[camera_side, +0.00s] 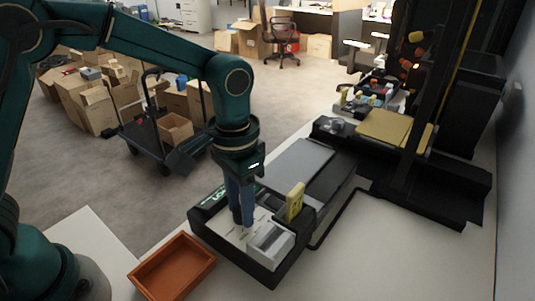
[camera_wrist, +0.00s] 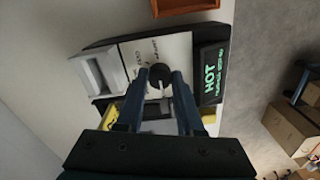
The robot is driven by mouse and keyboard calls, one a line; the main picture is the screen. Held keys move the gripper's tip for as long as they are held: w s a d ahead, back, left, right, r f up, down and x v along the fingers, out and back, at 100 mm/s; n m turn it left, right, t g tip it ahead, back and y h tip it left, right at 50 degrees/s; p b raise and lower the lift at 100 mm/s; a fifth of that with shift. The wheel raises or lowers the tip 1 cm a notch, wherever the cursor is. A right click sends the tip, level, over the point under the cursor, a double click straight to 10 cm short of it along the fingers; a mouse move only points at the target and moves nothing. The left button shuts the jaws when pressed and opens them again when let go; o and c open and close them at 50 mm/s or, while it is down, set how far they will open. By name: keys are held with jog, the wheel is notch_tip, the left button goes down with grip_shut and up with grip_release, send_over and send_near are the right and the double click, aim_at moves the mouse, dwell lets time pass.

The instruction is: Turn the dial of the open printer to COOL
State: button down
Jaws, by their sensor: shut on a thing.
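The open printer (camera_side: 232,262) is a black machine with a pale control panel on the white table. In the wrist view its panel (camera_wrist: 168,48) has printed markings around a small dark dial (camera_wrist: 160,70). The green lit display (camera_wrist: 210,78) beside it reads HOT. My gripper (camera_side: 243,221) points down over the panel. In the wrist view its blue fingers (camera_wrist: 157,82) stand either side of the dial, shut on it. The dial is hidden by the fingers in the side view.
A white open box-like part (camera_side: 270,243) and a yellow upright piece (camera_side: 295,202) sit close beside my gripper on the printer. An orange-brown tray (camera_side: 172,266) stands left of the printer. A tall black machine (camera_side: 408,170) stands behind to the right.

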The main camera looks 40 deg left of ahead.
dwell(0.3)
jog(key=c, duration=0.5)
grip_release()
jog(key=shift+c, duration=0.2)
jog(key=shift+r, duration=2.6)
